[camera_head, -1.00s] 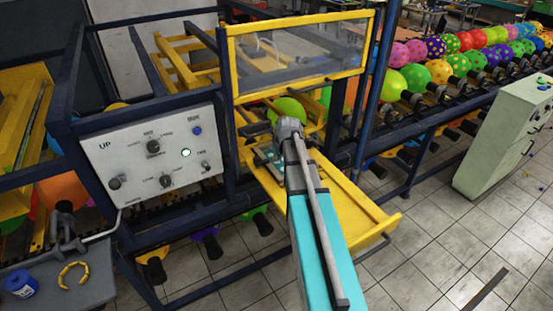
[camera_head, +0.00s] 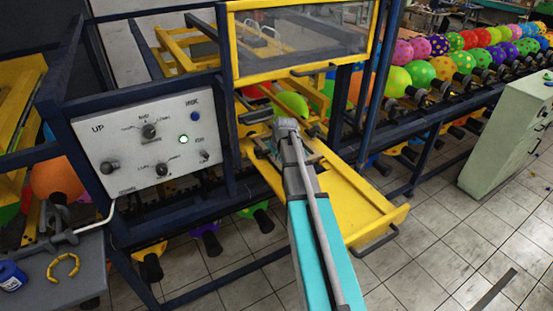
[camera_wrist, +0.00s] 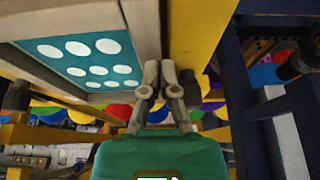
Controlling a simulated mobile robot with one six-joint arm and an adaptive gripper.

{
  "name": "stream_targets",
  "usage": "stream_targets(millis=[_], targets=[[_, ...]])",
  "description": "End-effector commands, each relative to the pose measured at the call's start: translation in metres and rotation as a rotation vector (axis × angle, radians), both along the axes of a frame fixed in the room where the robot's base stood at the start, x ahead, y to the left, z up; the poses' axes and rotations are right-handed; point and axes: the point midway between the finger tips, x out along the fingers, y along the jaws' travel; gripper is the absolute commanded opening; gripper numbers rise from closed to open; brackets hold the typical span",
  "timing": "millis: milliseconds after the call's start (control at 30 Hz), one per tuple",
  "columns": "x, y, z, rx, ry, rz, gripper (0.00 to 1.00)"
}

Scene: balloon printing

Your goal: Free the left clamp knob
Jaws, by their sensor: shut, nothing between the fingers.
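My gripper (camera_head: 287,124) is shut and empty, over the yellow machine bed (camera_head: 355,195) in front of the green balloon (camera_head: 293,104). In the wrist view its fingers (camera_wrist: 166,75) meet beside a pale-framed teal printing plate with white dots (camera_wrist: 85,60). A dark knob-like part (camera_wrist: 190,86) shows right behind the right finger; contact cannot be told. Another dark knob-like part (camera_wrist: 17,94) is at the plate's left side. Which of them is the left clamp knob is unclear. In the head view my arm hides most of the clamp area.
A yellow-framed clear guard (camera_head: 300,40) stands above the bed. The control panel (camera_head: 150,145) and dark blue posts (camera_head: 225,110) are to the left. A grey side table (camera_head: 75,270) holds a blue tin (camera_head: 12,276) and a yellow ring (camera_head: 63,267).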

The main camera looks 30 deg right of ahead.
Motion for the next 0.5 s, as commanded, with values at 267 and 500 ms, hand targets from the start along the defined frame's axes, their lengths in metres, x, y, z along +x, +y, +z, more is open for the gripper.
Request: stream_targets(millis=[267,500], targets=[[0.029,0.001,-0.008,0.0,0.0,0.001,0.0],[0.042,0.002,-0.007,0.0,0.0,0.001,0.0]])
